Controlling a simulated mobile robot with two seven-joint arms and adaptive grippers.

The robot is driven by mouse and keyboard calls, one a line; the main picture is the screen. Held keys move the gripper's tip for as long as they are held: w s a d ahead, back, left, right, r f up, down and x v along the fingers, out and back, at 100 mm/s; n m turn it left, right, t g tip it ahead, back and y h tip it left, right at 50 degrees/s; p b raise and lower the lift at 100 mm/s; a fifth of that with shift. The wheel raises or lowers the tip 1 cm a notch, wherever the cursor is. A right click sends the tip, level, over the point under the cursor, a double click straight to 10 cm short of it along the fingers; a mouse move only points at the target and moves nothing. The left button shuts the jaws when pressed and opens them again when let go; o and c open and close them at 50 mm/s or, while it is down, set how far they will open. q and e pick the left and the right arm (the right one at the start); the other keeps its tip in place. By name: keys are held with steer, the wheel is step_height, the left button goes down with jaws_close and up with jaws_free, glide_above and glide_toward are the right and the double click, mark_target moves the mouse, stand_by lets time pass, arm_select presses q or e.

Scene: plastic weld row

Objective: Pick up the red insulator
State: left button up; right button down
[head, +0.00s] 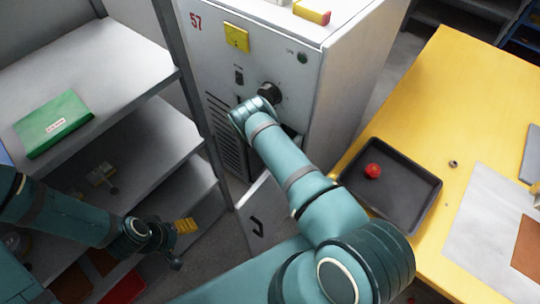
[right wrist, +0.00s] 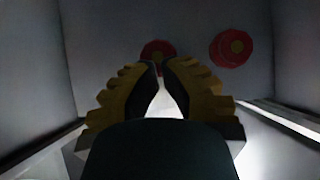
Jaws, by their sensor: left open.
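My right gripper (right wrist: 161,64) points towards the first one. Its fingertips are close together with a narrow gap, and nothing is visible between them. In the head view it is hidden by my arm and the grey cabinet (head: 345,90). A small red piece (head: 373,171) sits in a black tray (head: 410,192). My left gripper (head: 182,245) is open and empty, low beside the shelves.
The tray stands on a yellow table (head: 470,90) with a pale sheet (head: 480,235) at the right. A grey shelf rack (head: 110,60) with a green box (head: 53,124) stands at the left. The cabinet front has a black knob (head: 269,92) near my right arm.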

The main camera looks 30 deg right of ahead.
steer(key=d, duration=0.1)
steer(key=w+d, duration=0.1)
steer(key=d, duration=0.1)
steer(key=shift+w+f+b, duration=0.1)
steer(key=shift+b, duration=0.25)
steer(key=shift+a+f+b, duration=0.15)
steer(key=shift+f+b, duration=0.2)
steer(key=shift+f, duration=0.25)
arm_select(q)
steer(key=shift+w+f+b, duration=0.2)
steer(key=shift+f+b, duration=0.1)
steer(key=shift+f, duration=0.8)
arm_select(e)
steer(key=shift+f, duration=0.1)
